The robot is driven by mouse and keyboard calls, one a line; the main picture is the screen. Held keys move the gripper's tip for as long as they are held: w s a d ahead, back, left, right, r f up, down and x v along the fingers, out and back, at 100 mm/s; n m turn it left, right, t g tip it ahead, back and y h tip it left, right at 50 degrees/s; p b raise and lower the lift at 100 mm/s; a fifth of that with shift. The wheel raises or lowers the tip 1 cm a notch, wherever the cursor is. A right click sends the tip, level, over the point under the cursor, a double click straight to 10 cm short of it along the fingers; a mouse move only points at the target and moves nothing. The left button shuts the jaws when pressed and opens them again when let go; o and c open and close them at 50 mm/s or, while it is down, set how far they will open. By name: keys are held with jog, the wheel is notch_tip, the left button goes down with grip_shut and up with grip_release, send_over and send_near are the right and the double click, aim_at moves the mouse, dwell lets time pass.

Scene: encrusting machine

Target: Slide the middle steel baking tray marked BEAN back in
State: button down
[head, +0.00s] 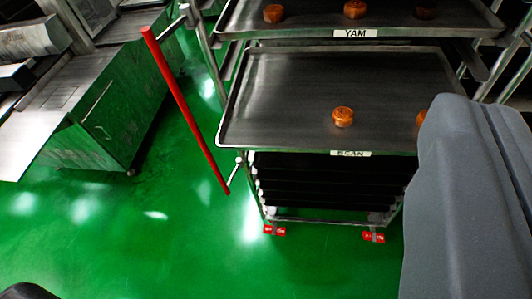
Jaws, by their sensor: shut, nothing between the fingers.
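The steel baking tray marked BEAN (270,110) sits in the rack below the YAM tray. It sticks out toward me, past the dark shelves under it. Its BEAN label (350,153) is on the front edge and looks partly cut off. One round brown cake (343,117) lies on it, and a second cake (421,122) is partly hidden. A large grey part of my own arm fills the lower right and covers the tray's right front corner. My gripper's fingers do not show, so I see no contact with the tray.
The YAM tray (310,22) with several cakes is above. A red bar (186,108) slants down beside the rack's left side. The rack's feet have red casters (274,230). A steel machine (115,105) stands at left. Green floor (150,240) is open in front.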

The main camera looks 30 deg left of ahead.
jog(key=w+a+f+m+y+p, duration=0.2)
jog(key=w+a+f+p, duration=0.1)
jog(key=w+f, duration=0.25)
jog(key=m+g+y+p, duration=0.1)
jog(key=m+g+p, duration=0.3)
jog(key=m+p, duration=0.7)
send_near(278, 151)
jog(key=shift+m, duration=0.8)
jog(key=b+x, duration=0.1)
jog(key=x, duration=0.1)
jog(key=b+x, duration=0.1)
jog(key=x, duration=0.2)
jog(key=shift+s+f, duration=0.2)
jog(key=shift+f, duration=0.1)
jog(key=shift+w+a+f, duration=0.1)
jog(key=shift+w+a, duration=0.15)
jog(key=shift+w, duration=0.4)
jog(key=shift+w, duration=0.1)
